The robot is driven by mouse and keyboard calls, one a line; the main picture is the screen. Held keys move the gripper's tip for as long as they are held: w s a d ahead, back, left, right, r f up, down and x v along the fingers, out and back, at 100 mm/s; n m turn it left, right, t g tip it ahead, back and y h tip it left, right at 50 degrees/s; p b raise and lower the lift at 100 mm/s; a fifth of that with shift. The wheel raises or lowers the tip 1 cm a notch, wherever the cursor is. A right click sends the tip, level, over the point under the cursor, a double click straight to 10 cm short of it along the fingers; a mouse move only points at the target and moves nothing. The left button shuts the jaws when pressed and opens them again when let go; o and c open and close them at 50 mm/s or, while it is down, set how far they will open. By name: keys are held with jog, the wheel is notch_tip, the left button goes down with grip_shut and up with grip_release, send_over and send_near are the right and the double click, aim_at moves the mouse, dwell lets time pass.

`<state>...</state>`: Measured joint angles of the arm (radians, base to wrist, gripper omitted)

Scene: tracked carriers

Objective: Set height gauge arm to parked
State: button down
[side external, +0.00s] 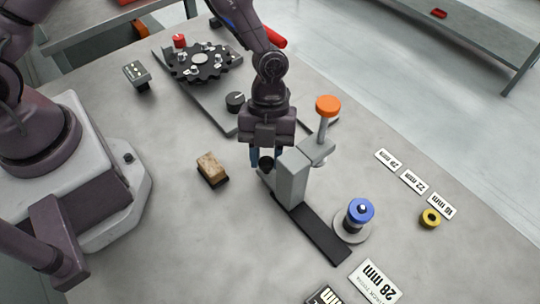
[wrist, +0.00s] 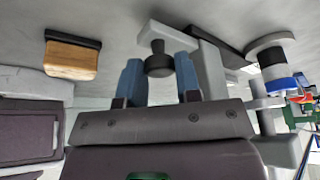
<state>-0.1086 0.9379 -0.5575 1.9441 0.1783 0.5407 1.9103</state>
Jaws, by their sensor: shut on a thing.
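The height gauge has a grey upright block (side external: 292,178) on a long dark base (side external: 318,232). A light grey arm (wrist: 170,35) extends from the block in the wrist view, with a black knob (wrist: 158,62) at its end. The knob also shows in the side view (side external: 266,163), partly hidden by my gripper. My gripper (side external: 267,158) points down at the block's left side. Its blue fingers (wrist: 159,78) are on either side of the black knob and shut on it.
An orange-capped post (side external: 326,106) stands right of the block. A blue-topped spool (side external: 360,211) stands on a round disc beside the base. A wooden-backed brush (side external: 212,168) lies left. A dark toothed wheel (side external: 198,64) is behind. Size labels (side external: 413,181) and a yellow ring (side external: 430,218) lie right.

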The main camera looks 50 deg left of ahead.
jog(key=c, duration=1)
grip_release()
jog(key=shift+a, duration=0.45)
jog(key=shift+c, duration=0.2)
jog(key=shift+o, duration=1.1)
jog(key=shift+d, duration=0.15)
jog(key=v, duration=1.3)
jog(key=shift+d, duration=0.15)
